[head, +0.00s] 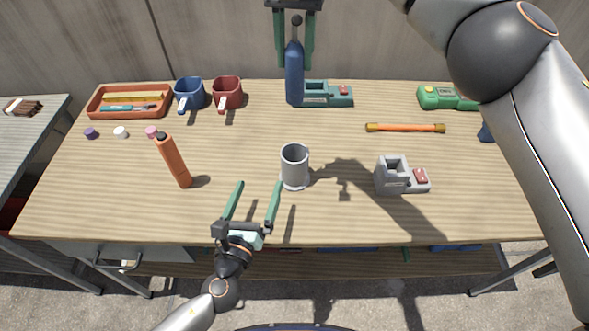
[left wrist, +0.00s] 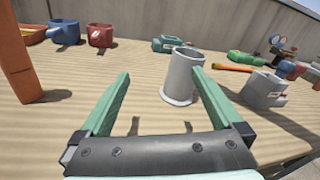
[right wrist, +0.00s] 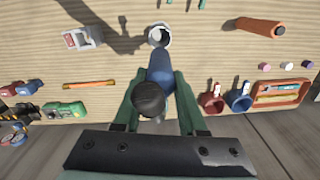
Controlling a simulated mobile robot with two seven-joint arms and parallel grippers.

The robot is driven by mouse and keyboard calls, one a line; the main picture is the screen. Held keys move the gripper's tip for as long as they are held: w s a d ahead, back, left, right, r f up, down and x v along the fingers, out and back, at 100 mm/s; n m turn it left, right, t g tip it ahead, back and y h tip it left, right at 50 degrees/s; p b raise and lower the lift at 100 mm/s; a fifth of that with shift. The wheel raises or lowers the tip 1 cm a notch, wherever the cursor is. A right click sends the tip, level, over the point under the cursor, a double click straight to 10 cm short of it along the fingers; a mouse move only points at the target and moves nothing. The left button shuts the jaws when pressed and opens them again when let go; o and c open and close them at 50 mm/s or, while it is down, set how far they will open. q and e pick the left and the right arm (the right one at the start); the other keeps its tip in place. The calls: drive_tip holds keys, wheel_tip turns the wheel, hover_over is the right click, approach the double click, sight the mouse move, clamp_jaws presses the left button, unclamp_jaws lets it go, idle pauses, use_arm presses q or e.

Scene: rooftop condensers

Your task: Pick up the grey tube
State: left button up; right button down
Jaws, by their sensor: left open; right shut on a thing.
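The grey tube (head: 295,166) stands upright on the wooden bench, its open end up. My left gripper (head: 259,184) is open and empty, low over the bench in front and to the left of the tube. In the left wrist view, the tube (left wrist: 181,75) shows beyond the fingertips, closer to the right-hand finger. My right gripper (head: 294,64) is shut on a blue bottle (head: 294,85) at the back of the bench. That bottle also shows between its fingers in the right wrist view (right wrist: 160,70); whether it touches the bench is unclear.
An orange bottle (head: 173,161) stands left of the tube. A grey device (head: 392,176) with a red top part stands right. An orange rod (head: 405,128), blue mug (head: 189,93), red mug (head: 228,92) and orange tray (head: 93,107) lie farther back. My right arm covers the bench's right side.

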sight(289, 165)
use_arm(q)
drive_tip(key=d+m, duration=0.1)
drive_tip(key=d+m+h, duration=0.1)
drive_tip(key=d+m, duration=0.1)
drive_tip(key=shift+s+m+h, duration=0.3)
drive_tip(key=shift+s, duration=0.05)
drive_tip(key=shift+w+d+m, duration=0.1)
drive_tip(key=shift+d+m, duration=0.2)
drive_tip(key=shift+d, duration=0.1)
drive_tip(key=x, duration=0.6)
drive_tip(key=shift+w+d, duration=0.2)
drive_tip(key=x, duration=0.5)
drive_tip(key=shift+d+r, duration=0.25)
drive_tip(key=shift+r, duration=0.15)
clamp_jaws()
